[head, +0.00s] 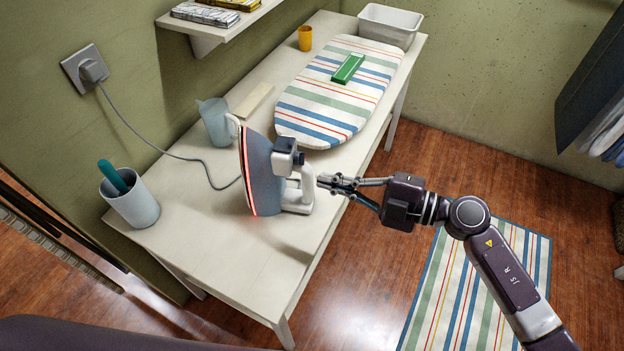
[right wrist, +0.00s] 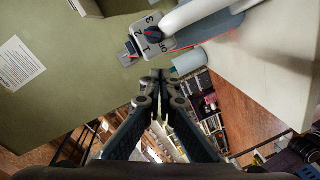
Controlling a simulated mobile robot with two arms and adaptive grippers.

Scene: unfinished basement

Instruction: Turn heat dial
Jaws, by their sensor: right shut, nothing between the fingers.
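The iron (head: 262,175) stands upright on its heel on the white table, with red glowing along the edge of its soleplate. In the right wrist view, its heat dial (right wrist: 153,36) is a dark round knob with a red mark, on a light panel with the numbers 1, 2 and 3. My right gripper (head: 322,183) is shut and empty beside the iron's handle side. In the right wrist view its fingertips (right wrist: 160,74) are just below the dial in the picture; I cannot tell whether they touch the iron. My left gripper is not in view.
The iron's cord runs to a wall socket (head: 84,68). A blue jug (head: 214,122) stands behind the iron, a cup (head: 131,203) at the left. The striped ironing board (head: 312,118) holds a green box (head: 348,68). The table front (head: 262,272) is clear.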

